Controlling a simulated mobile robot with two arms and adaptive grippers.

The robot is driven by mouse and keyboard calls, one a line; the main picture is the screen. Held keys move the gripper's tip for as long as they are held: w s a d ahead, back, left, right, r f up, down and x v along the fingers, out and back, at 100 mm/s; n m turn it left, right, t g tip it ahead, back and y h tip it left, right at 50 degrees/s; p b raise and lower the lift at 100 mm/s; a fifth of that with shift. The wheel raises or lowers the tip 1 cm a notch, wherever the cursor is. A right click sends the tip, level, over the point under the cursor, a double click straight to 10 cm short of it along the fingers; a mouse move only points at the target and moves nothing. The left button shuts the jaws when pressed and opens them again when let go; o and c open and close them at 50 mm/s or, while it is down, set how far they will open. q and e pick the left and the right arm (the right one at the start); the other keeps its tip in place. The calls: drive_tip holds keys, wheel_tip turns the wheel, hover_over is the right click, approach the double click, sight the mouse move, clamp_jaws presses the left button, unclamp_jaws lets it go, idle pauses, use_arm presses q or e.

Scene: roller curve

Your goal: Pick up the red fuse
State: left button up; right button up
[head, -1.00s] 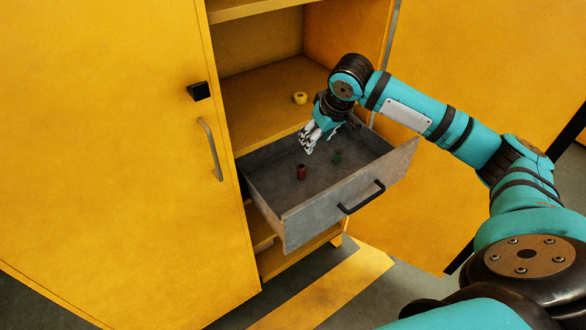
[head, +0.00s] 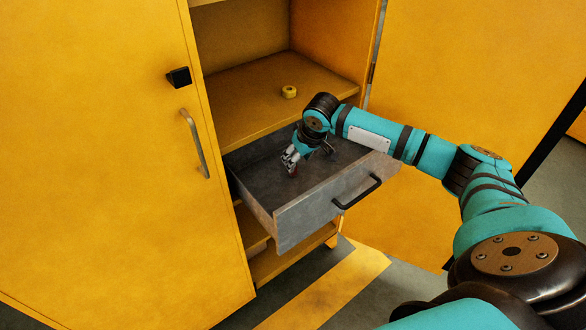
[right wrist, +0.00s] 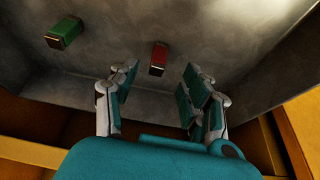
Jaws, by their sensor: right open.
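The red fuse (right wrist: 157,57) stands on the drawer floor. In the right wrist view it sits between and just beyond the fingertips of my right gripper (right wrist: 160,78). In the head view only a small part of the red fuse (head: 294,172) shows below the fingers of my right gripper (head: 291,164). The right gripper is open and empty, pointing down into the drawer. I cannot tell whether a finger touches the fuse. My left gripper is not in view.
A green fuse (right wrist: 64,32) stands in the same grey drawer (head: 310,222), hidden in the head view. The drawer walls are close around the gripper. A yellow roll-like object (head: 289,91) lies on the shelf above. The yellow cabinet door (head: 90,150) is at left.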

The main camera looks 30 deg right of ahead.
drive_tip(key=x, duration=0.7)
drive_tip(key=shift+w, duration=0.35)
drive_tip(key=shift+s, duration=0.1)
drive_tip(key=shift+c, duration=0.3)
clamp_jaws()
